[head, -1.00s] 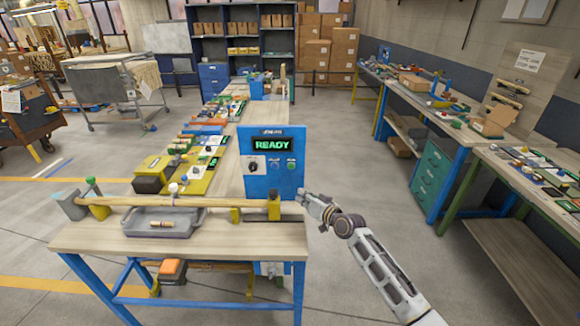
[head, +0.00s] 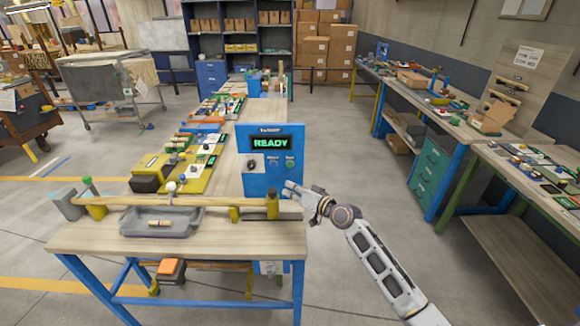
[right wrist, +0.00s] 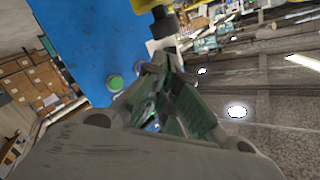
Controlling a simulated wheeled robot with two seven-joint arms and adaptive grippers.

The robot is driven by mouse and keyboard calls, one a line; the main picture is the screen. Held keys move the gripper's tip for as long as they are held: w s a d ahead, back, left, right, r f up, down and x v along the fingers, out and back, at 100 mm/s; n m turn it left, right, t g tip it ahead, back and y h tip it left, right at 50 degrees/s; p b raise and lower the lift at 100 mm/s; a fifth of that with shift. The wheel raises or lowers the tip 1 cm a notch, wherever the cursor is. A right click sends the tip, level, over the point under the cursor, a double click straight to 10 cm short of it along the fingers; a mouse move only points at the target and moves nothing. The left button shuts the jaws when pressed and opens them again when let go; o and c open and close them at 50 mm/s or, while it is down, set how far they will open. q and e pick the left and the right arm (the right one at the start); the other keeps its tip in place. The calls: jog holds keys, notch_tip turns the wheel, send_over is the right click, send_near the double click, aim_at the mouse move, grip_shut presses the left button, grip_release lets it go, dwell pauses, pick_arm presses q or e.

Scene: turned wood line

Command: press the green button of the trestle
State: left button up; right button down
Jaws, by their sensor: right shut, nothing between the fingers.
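The blue control panel (head: 259,180) stands upright at the back right of the near wooden table (head: 200,245). Its screen (head: 271,143) reads READY. A green button (head: 290,164) sits at the right of the panel, beside a blue button (head: 273,164) and a dark knob (head: 252,164). My right gripper (head: 290,188) is shut and empty, just below and in front of the green button. In the right wrist view the green button (right wrist: 115,83) shows left of the fingertips (right wrist: 160,65), apart from them. My left gripper is not in view.
A long wooden rod (head: 160,203) lies across supports on the near table, with a grey tray (head: 130,222) holding a small wooden piece. A dark post (head: 272,204) stands near the panel's lower right.

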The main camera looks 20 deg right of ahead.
aim_at(290, 165)
jog(key=shift+w, duration=0.15)
jog(key=w+d+b, duration=0.2)
jog(key=w+b, duration=0.3)
jog(key=w, duration=0.3)
jog(key=shift+d, duration=0.2)
dwell(0.9)
jog(key=shift+w+d+b, duration=0.2)
jog(key=shift+w+b, duration=0.55)
dwell(2.0)
jog(key=shift+s, duration=0.15)
dwell(0.3)
jog(key=shift+s+a+p, duration=0.2)
jog(key=shift+s+p, duration=0.25)
jog(key=shift+s, duration=0.15)
jog(key=shift+s, duration=0.1)
